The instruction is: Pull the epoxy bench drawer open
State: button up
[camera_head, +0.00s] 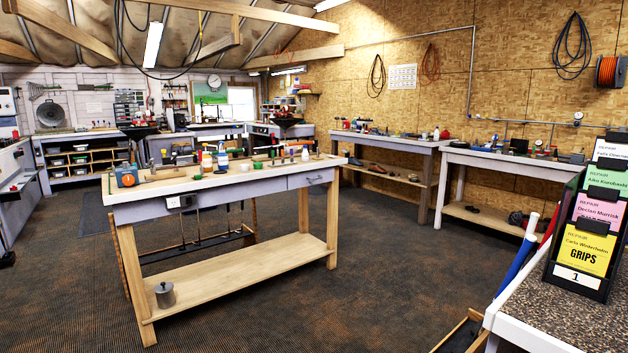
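A workbench (220,286) with a pale top and wooden legs stands in the middle of the room. Bottles and small jars stand on it, which fits an epoxy bench, but no label shows this. A grey drawer front (298,182) sits under its top at the right end, with a small dark handle (315,180). The drawer looks closed, flush with the bench's apron. My gripper is not in view.
Dark floor (300,318) is free in front of the bench. Other benches (385,150) line the walls. A metal weight (165,295) sits on the lower shelf.

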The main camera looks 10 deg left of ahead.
aim_at(298, 179)
jog(key=i+j+u, duration=0.75)
jog(key=i+u, duration=0.75)
jog(key=i, duration=0.2)
jog(key=i+l+z, duration=0.1)
jog(key=i+z, duration=0.2)
jog(key=i, duration=0.3)
jog(key=i+j+z, duration=0.1)
jog(key=i+z, duration=0.25)
jog(key=i, duration=0.25)
jog(key=i+j+z, duration=0.3)
jog(key=i, duration=0.3)
jog(key=i+l+z, duration=0.1)
jog(key=i+z, duration=0.2)
jog(key=i, duration=0.6)
jog(key=i+j+z, duration=0.15)
jog(key=i+z, duration=0.15)
jog(key=i, duration=0.55)
